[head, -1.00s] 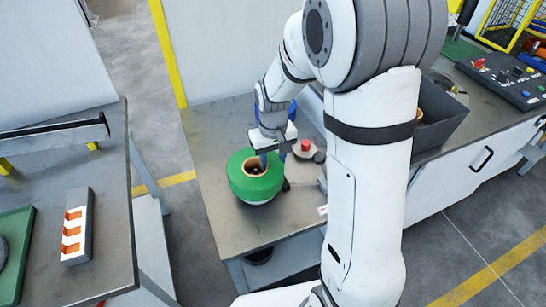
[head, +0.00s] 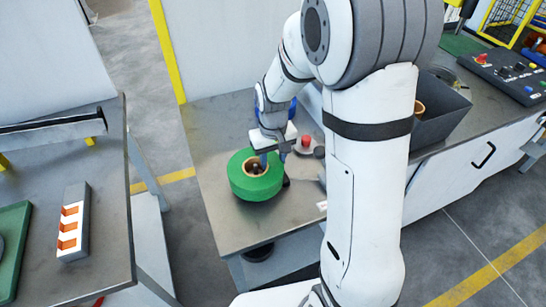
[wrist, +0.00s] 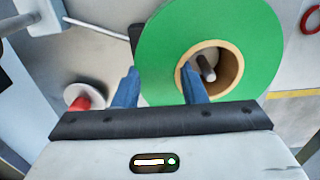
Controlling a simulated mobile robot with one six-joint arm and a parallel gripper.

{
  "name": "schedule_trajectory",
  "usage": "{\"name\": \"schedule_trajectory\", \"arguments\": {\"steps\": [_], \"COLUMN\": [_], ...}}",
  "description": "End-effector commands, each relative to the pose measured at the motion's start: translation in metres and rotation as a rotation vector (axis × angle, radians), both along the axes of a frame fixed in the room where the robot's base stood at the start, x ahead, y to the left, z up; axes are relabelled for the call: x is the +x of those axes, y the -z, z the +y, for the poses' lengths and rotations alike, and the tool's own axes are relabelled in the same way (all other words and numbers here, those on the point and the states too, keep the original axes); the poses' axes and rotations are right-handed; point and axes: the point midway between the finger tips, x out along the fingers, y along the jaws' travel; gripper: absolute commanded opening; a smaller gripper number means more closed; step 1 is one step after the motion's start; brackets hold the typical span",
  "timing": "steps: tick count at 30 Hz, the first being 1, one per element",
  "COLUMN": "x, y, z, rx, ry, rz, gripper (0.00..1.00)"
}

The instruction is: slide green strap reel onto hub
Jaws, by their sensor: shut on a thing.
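The green strap reel (head: 256,186) has a tan cardboard core and sits over the metal table at the centre of the head view. In the wrist view the reel (wrist: 262,40) fills the upper right. My gripper (wrist: 160,87) is shut on the reel's wall, one blue finger inside the core and one outside. It also shows above the reel in the head view (head: 267,157). The hub's grey rod (wrist: 207,68) shows inside the core, off its centre. The reel hides the rest of the hub, so I cannot tell how far down it sits.
A red button (head: 306,141) on a pale round base stands just right of the reel. A dark grey bin (head: 441,112) and a control panel (head: 510,75) are further right. A separate bench (head: 105,230) with an orange-slotted block stands left, across a gap.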

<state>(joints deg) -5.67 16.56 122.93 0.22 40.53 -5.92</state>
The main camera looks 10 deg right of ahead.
Motion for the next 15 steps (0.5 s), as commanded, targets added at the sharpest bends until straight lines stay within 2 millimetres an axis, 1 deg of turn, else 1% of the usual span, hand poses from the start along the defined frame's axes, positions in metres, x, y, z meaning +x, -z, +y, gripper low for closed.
{"name": "schedule_trajectory", "arguments": {"steps": [1,10,15], "x": [0.0007,0.0003,-0.0006], "y": [-0.0005,-0.0002,0.0012], "z": [0.0001,0.0001,-0.0001], "rx": [0.0,0.0,0.0], "ry": [0.0,0.0,0.0], "rz": [-0.002,-0.001,0.002], "gripper": [0.4,0.63,0.63]}}
